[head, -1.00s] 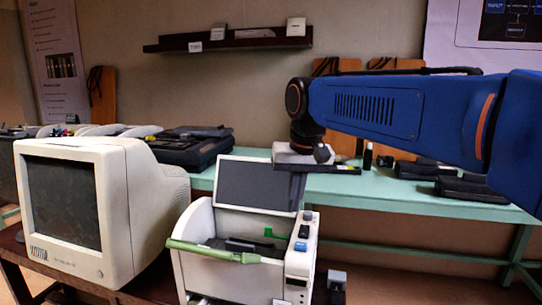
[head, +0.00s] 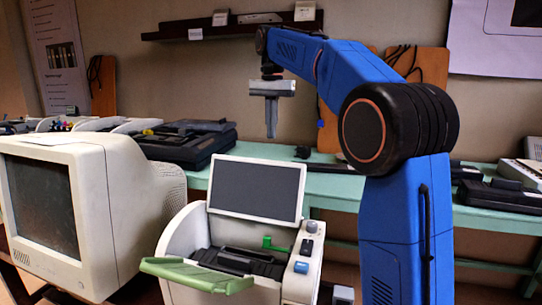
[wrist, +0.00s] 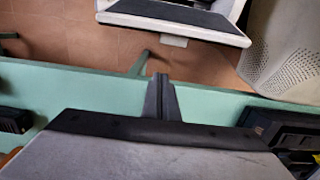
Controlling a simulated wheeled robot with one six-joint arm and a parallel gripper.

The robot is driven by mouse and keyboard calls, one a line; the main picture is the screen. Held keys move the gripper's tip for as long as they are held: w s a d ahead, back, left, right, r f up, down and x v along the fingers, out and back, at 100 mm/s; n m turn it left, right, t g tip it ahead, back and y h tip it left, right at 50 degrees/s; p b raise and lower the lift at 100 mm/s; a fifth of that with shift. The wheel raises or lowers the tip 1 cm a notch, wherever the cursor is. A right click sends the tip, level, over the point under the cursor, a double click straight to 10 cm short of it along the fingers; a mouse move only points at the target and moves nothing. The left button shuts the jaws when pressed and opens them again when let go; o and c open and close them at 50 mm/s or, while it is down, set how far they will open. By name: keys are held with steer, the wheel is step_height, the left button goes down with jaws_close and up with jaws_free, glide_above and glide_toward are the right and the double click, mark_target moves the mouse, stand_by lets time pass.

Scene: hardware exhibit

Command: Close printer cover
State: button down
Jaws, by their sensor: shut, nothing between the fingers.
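The white printer (head: 172,243) stands low in the middle of the head view. A pale-framed lid with a dark inner panel (head: 256,189), which looks like its cover, stands raised at the back. The inside is exposed, with dark parts and a green lever (head: 270,243). A green flap (head: 195,274) juts out at the front. My gripper (head: 271,134) is shut and empty, pointing down above and behind the raised lid, apart from it. In the wrist view my gripper (wrist: 161,80) shows its fingers together, with the lid (wrist: 175,18) beyond at the top.
A beige CRT monitor (head: 92,195) stands close on the printer's left. Behind is a green bench (head: 335,187) with a dark case (head: 185,143) and other equipment. A dark wall shelf (head: 240,28) is above. The air above the printer is clear.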

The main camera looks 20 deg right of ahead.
step_height(320, 180, down, 8)
steer(key=s+a, duration=0.2)
steer(key=shift+s+f, duration=0.15)
steer(key=shift+s, duration=0.2)
stand_by(0.4)
steer(key=shift+a, duration=0.15)
